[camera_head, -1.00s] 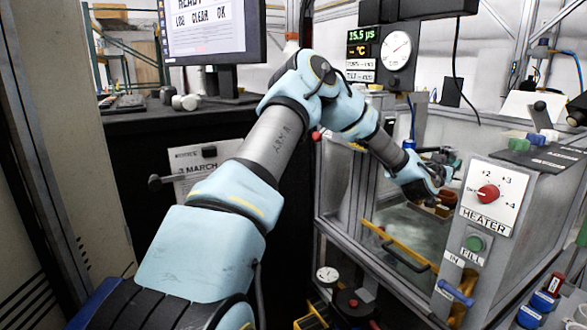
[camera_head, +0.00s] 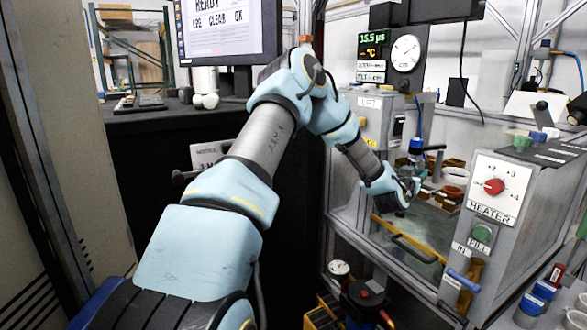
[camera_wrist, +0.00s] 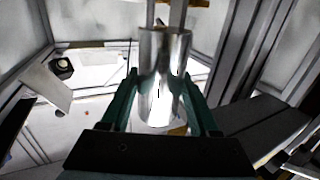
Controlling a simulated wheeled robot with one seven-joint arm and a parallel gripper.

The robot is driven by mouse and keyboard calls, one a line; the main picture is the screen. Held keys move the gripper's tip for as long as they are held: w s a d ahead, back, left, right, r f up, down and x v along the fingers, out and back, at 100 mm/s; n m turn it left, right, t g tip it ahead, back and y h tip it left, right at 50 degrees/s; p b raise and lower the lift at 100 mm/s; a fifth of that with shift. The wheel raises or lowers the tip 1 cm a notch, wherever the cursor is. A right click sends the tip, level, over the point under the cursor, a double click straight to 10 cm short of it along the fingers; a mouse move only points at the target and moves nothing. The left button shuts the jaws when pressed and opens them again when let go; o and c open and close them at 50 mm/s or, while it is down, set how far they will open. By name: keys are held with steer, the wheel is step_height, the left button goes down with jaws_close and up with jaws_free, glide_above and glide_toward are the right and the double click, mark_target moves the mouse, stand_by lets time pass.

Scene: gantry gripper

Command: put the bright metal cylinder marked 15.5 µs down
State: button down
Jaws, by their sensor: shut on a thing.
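The bright metal cylinder (camera_wrist: 160,100) stands between the two green fingers in the wrist view. My gripper (camera_wrist: 161,84) is shut on it, with one finger at each side. No marking can be read on the cylinder. In the head view my gripper (camera_head: 408,193) is over the near left part of the framed bench, behind the yellow front rail. The cylinder cannot be made out there. A display (camera_head: 371,45) at the back reads 15.5 µs.
A blue-capped bottle (camera_head: 416,150) and a reddish bowl (camera_head: 456,176) stand behind and right of my gripper. The heater box (camera_head: 490,190) with a red knob bounds the right. The yellow rail (camera_head: 408,240) crosses the front. A grey box (camera_head: 372,115) stands at back left.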

steer(key=w+a+f+n+t+y, duration=0.1)
steer(key=a+f+n+y, duration=0.15)
steer(key=a, duration=0.95)
steer(key=w+a+f+n+t+y, duration=0.1)
steer(key=w+a+f+t+y, duration=0.15)
steer(key=a, duration=0.95)
steer(key=s+a+n+y, duration=0.2)
steer(key=s+a+y, duration=0.1)
steer(key=a, duration=0.8)
steer(key=s+a+n+y+p, duration=0.1)
steer(key=s+a+n+y, duration=0.1)
steer(key=a, duration=0.9)
steer(key=shift+s+a+f+y+p, duration=0.15)
steer(key=shift+s+a+y+p, duration=0.2)
steer(key=shift+s, duration=0.35)
